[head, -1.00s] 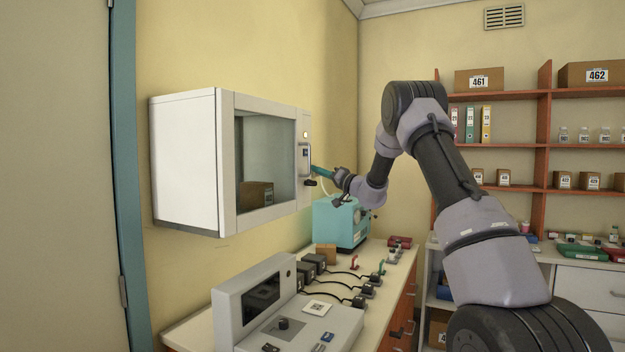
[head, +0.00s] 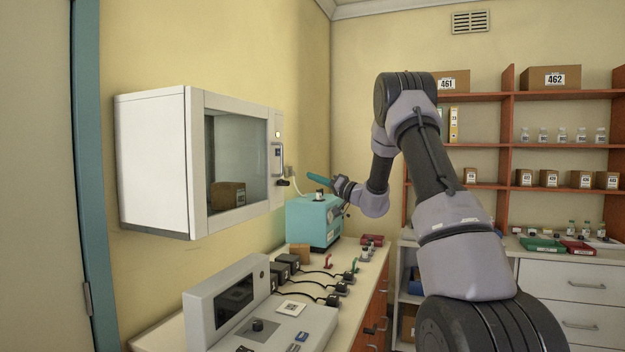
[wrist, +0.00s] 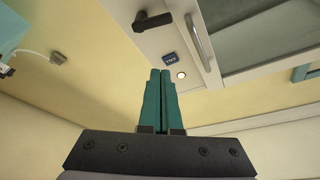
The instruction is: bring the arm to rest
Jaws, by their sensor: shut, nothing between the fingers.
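My gripper (head: 318,178) is in front of the wall, to the right of the white incubator (head: 152,165) and apart from it. In the wrist view its two teal fingers (wrist: 160,98) are pressed together with nothing between them. The incubator's door is shut, and a brown box (head: 228,195) shows through its glass. The door handle (wrist: 198,42) and a dark latch (wrist: 152,21) show in the wrist view, beyond the fingertips. My arm reaches up from the lower right and bends down to the gripper.
A teal device (head: 312,222) stands on the bench just below my gripper. A grey console (head: 235,300) and several black adapters with cables stand nearer. Shelves with boxes and bottles (head: 560,135) fill the right wall. Open air lies between arm and shelves.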

